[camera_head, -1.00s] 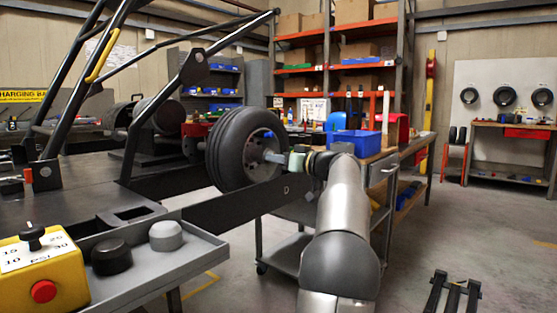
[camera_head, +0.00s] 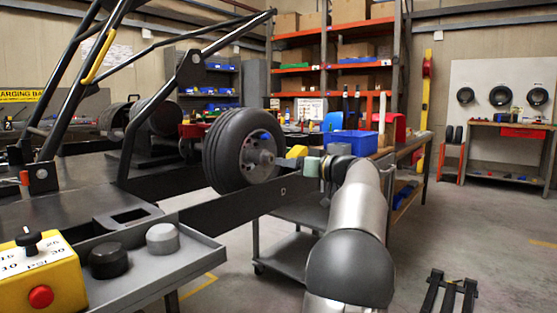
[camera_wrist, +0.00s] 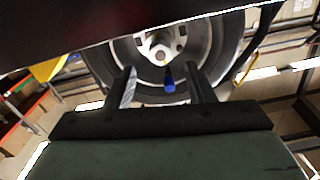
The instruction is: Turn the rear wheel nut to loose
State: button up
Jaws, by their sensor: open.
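The rear wheel (camera_head: 237,150), a black tyre on a grey rim, stands upright on the kart's side in the head view. Its hub with the wheel nut (camera_head: 265,157) faces right, towards my gripper. In the wrist view the wheel nut (camera_wrist: 158,46) is a pale, small shape at the hub centre, beyond the fingertips. My gripper (camera_wrist: 160,76) is open and empty, its two fingers apart and pointing at the lower rim. A small blue cylinder (camera_wrist: 169,78) shows between the fingers below the nut. In the head view a gap separates my gripper from the hub. The nut's turn is too small to read.
A yellow box with a red button (camera_head: 41,297) and a grey tray (camera_head: 205,253) stand at front left. A cart with a blue bin (camera_head: 352,143) stands behind my arm. A yellow object (camera_head: 297,151) shows just behind my gripper. Open floor lies at right.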

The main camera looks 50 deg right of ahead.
jog(key=s+p, duration=0.2)
jog(key=s, duration=1)
jog(key=shift+a, duration=0.15)
